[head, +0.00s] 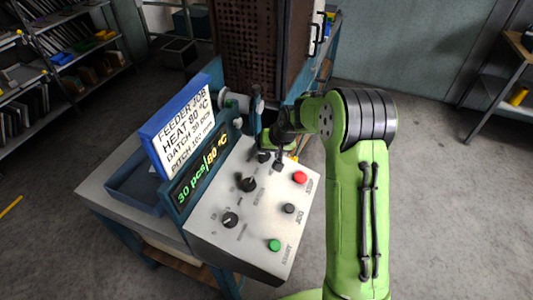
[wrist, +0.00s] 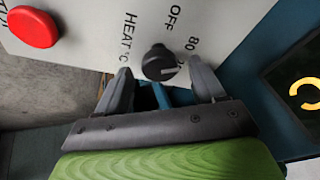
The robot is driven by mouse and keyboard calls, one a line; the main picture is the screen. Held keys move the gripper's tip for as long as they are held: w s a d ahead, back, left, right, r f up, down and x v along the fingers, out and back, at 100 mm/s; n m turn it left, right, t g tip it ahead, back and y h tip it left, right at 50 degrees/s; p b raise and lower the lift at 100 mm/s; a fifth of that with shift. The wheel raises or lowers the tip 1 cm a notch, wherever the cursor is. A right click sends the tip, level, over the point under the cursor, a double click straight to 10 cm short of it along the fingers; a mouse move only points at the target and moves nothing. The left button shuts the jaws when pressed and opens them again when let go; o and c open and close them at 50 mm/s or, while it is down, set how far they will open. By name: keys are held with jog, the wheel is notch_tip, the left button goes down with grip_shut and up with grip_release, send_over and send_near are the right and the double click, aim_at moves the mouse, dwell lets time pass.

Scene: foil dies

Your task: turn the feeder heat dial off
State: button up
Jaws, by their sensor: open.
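The heat dial (wrist: 158,62) is a round black knob on the pale panel in the wrist view, beside the print "HEAT °C", "OFF" and "80". Its light pointer line points right, toward the 80 side and away from OFF. My gripper (wrist: 160,68) is open, with one finger left and one right of the dial; I cannot tell if either touches it. In the head view my gripper (head: 272,152) is at the panel's far end and mostly hides the dial. The display (head: 196,173) reads "30 pcs" and "80 °C".
The control panel (head: 215,255) also has two other black dials (head: 247,184) (head: 230,220), a red stop button (head: 300,177), a black jog button (head: 289,208) and a green start button (head: 274,245). A job sign (head: 183,125) reads "HEAT 80 °C". A brown perforated cabinet (head: 250,40) stands behind.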

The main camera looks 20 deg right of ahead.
jog(key=shift+w+a+f, duration=0.1)
jog(key=shift+w+f, duration=0.15)
jog(key=shift+f, duration=0.2)
jog(key=c, duration=1)
jog(key=shift+c, duration=0.2)
jog(key=shift+n+b, duration=0.35)
jog(key=shift+n, duration=0.05)
jog(key=n+y+b, duration=0.1)
jog(key=n+b, duration=0.1)
jog(key=n, duration=0.3)
jog(key=shift+f+b, duration=0.1)
jog(key=shift+b, duration=0.2)
jog(key=n+g+y+b, duration=0.1)
jog(key=n, duration=0.5)
jog(key=shift+b, duration=0.3)
jog(key=shift+n, duration=0.4)
